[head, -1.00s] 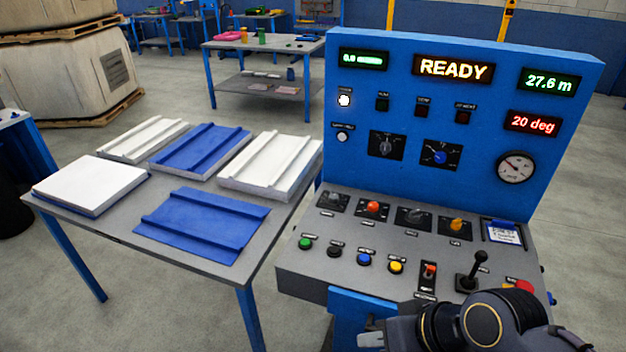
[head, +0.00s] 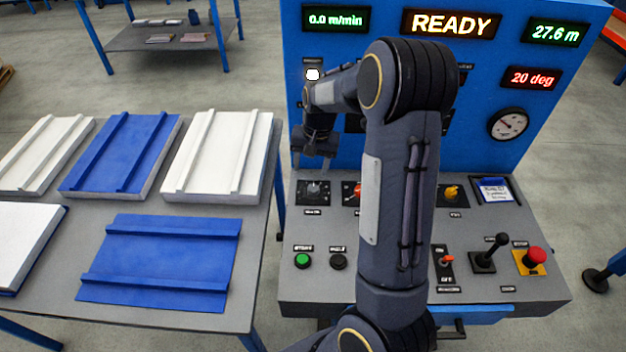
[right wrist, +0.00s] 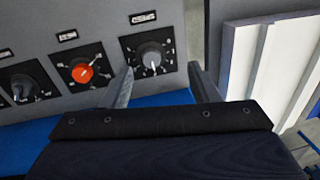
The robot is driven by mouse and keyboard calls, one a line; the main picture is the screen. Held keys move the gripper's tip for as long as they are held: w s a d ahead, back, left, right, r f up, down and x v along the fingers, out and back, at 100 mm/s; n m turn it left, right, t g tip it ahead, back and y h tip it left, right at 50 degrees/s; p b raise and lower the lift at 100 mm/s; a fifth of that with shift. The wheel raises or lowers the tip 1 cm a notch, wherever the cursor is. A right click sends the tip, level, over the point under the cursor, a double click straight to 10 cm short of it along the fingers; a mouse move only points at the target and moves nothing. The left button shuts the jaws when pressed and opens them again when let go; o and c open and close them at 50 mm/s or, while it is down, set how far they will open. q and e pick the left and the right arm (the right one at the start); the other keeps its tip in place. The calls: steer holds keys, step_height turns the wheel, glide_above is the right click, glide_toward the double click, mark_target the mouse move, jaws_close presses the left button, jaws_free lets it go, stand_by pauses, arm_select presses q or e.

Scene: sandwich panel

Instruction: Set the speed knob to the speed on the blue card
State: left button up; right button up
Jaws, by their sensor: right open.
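My right gripper (head: 312,163) is open and empty, pointing down above this knob. In the right wrist view its fingers (right wrist: 161,72) appear to either side of the knob, apart from it. The card (head: 495,190), white with a blue edge, lies at the console's right; its writing is illegible. My left gripper is out of view.
The upright blue panel (head: 545,120) has displays reading 0.0 m/min, READY, 27.6 m and 20 deg. An orange knob (right wrist: 81,72) neighbours the black one. A joystick (head: 488,252) and red button (head: 536,256) stand front right. Panels lie on the left table (head: 255,225).

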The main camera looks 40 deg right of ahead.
steer(key=g+h, duration=0.1)
glide_above(313, 188)
steer(key=shift+m, duration=0.3)
step_height(313, 188, down, 4)
steer(key=shift+f, duration=0.25)
step_height(313, 188, down, 8)
steer(key=shift+d+r+p, duration=0.1)
steer(key=shift+p, duration=0.6)
steer(key=c, duration=1)
